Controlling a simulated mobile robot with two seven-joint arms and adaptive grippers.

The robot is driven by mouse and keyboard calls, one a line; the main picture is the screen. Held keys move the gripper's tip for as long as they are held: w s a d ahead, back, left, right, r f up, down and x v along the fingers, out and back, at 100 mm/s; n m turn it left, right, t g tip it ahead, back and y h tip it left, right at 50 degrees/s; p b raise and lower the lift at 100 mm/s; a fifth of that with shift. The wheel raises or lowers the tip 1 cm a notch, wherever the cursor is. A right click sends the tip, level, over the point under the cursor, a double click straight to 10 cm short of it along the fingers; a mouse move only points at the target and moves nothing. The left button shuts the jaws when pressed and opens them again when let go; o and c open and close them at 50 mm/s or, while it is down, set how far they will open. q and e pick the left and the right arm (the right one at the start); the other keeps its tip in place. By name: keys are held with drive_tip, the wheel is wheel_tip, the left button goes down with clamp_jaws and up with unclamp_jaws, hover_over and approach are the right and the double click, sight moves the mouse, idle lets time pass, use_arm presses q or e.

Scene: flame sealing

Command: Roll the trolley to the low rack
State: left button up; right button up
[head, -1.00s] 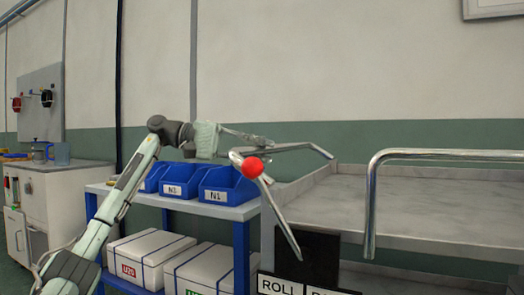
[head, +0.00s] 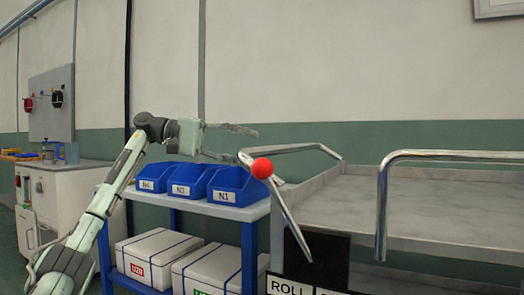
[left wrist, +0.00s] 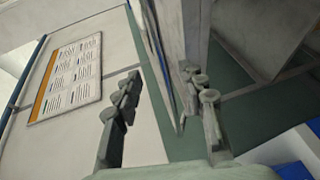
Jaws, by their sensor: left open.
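The trolley has a grey marbled top (head: 440,195) with a raised rim and stands at the right in the head view. A bent chrome handle with a red ball (head: 262,168) is at its left end. A second chrome rail (head: 450,155) rises at the front right. The blue low rack (head: 247,211) stands left of the trolley. My left gripper (head: 248,147) is open and empty, just up and left of the red ball, apparently apart from the handle. Its spread fingers also show in the left wrist view (left wrist: 160,95). My right gripper is out of view.
The rack holds blue bins (head: 235,185) above and white strapped boxes (head: 212,268) below. A dark panel (head: 318,258) and a label reading "ROLL" (head: 290,288) are at the trolley's left end. A white cabinet (head: 55,195) stands far left.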

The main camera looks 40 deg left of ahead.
use_arm(q)
drive_tip(key=v, duration=0.6)
drive_tip(key=shift+s+a, duration=0.2)
drive_tip(key=shift+a, duration=0.05)
drive_tip(key=shift+r, duration=0.1)
